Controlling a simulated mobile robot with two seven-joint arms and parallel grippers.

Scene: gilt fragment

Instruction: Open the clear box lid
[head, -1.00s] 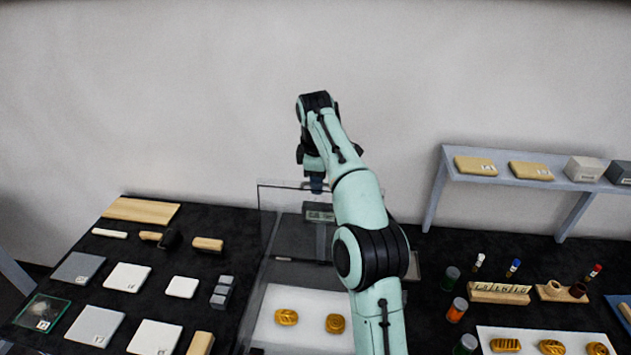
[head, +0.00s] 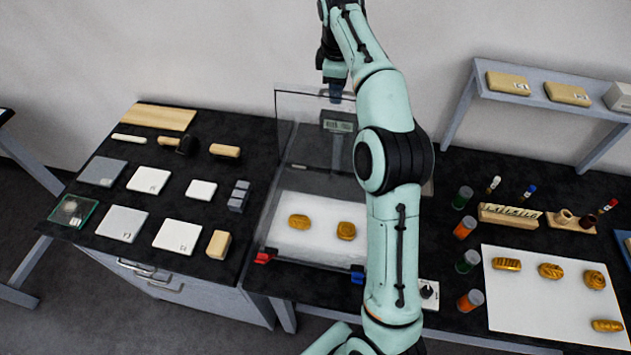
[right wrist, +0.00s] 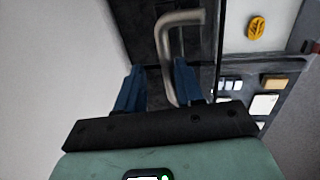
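The clear box (head: 262,228) stands on the black table, its low walls around a white pad with two gold pieces. A clear dark-edged panel, apparently its lid (head: 298,125), stands raised at the back. My right gripper (head: 336,92) is at the panel's top edge. In the right wrist view a bent grey-beige handle (right wrist: 182,20) reaches down between the blue fingers of my right gripper (right wrist: 157,68). The fingers are apart, with a gap on the left side of the handle. My right arm hides the box's right side. My left gripper is not in view.
A small display device (head: 338,124) shows behind the panel. Grey and white blocks and wooden tools lie left of the box. Several capped jars (head: 465,229) and a white sheet (head: 540,315) with gold pieces are on the right. A shelf (head: 560,102) stands behind them.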

